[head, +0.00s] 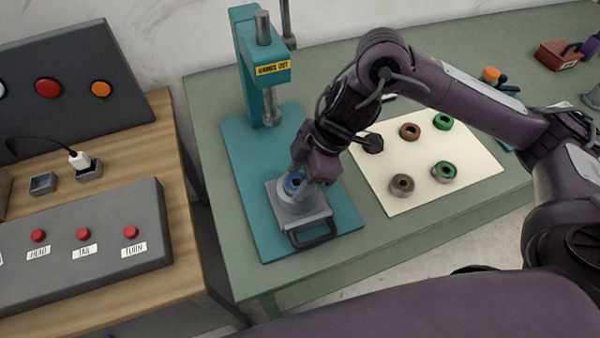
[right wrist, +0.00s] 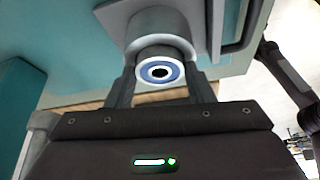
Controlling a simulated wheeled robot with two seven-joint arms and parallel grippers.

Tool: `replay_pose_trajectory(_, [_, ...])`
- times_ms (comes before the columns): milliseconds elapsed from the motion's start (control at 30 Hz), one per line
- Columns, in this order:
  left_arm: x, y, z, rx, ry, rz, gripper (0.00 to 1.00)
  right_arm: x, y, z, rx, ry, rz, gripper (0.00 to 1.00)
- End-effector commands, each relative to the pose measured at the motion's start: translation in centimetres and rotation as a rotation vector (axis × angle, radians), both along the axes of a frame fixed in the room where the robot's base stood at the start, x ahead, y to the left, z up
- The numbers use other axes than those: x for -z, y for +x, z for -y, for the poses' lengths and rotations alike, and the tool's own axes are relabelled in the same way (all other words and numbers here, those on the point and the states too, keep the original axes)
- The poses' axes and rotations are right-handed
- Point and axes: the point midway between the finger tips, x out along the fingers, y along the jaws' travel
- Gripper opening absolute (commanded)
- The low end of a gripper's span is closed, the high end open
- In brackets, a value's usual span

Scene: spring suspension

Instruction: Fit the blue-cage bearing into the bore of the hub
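The blue-cage bearing (right wrist: 159,72) is a pale ring with a blue band and a dark centre. It also shows in the head view (head: 294,183), at the top of the hub. The grey round hub (head: 297,202) stands on a grey handled plate on the teal press base; in the right wrist view the hub (right wrist: 160,25) is just beyond the bearing. My right gripper (right wrist: 163,78) points down over the hub, with its fingers against both sides of the bearing. The bore is hidden, so I cannot tell whether the bearing has entered it. My left gripper is not in view.
The teal press (head: 262,60) with its ram stands behind the hub. A cream mat (head: 440,185) to the right holds several brown and green-caged rings and a dark piece. A wooden table with a button panel (head: 80,240) is at left, with a gap between tables.

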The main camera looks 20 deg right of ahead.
Motion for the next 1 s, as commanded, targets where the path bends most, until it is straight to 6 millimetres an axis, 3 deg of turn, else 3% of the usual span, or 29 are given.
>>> replay_pose_trajectory(33, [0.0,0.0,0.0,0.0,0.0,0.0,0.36,0.1,-0.1,0.0,-0.001,-0.001,-0.002,0.55])
replay_pose_trajectory(133, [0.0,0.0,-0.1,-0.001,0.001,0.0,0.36,0.1,-0.1,0.0,-0.001,-0.001,-0.003,0.68])
replay_pose_trajectory(467, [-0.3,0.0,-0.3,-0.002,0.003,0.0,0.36,-0.6,-0.1,0.0,-0.002,0.0,-0.001,0.68])
replay_pose_trajectory(1000, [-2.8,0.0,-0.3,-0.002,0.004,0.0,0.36,-10.5,-0.6,4.0,0.002,-0.002,0.003,0.68])
